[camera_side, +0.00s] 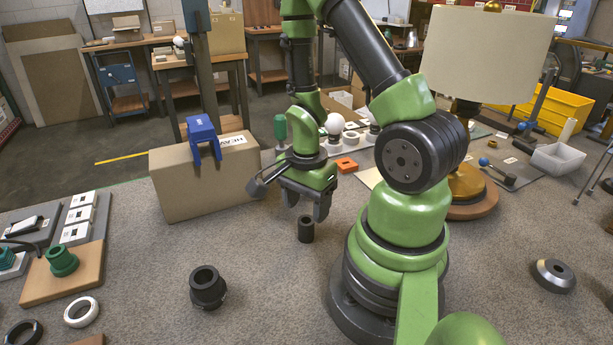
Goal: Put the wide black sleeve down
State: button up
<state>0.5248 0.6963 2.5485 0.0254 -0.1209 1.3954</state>
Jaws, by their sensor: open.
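My gripper (306,204) is open and points down near the middle of the picture. Just below its fingers a small black cylinder (306,230) stands upright on the grey work surface, and nothing shows between the fingers. A wider black sleeve (208,288) with an open top and a thicker lower part stands upright on the surface, in front and to the left of my gripper, apart from it.
A cardboard box (205,178) with a blue bracket (203,137) on top stands behind on the left. A lamp with a cream shade (487,52) stands at the right. A white ring (81,311) lies front left. The surface right of the sleeve is clear.

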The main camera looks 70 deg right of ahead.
notch_tip(320, 180, up, 6)
notch_tip(320, 180, up, 10)
jog(key=n+t, duration=0.4)
jog(key=n, duration=0.4)
send_over(307, 220)
jog(key=w+a, duration=0.3)
jog(key=a, duration=0.2)
jog(key=s+a+r+n+t+y, duration=0.2)
jog(key=s+a+r+n+t, duration=0.1)
jog(key=a+r+n, duration=0.4)
jog(key=s+r+n, duration=0.1)
jog(key=r+n, duration=0.1)
jog(key=shift+s+n, duration=0.3)
jog(key=shift+s, duration=0.1)
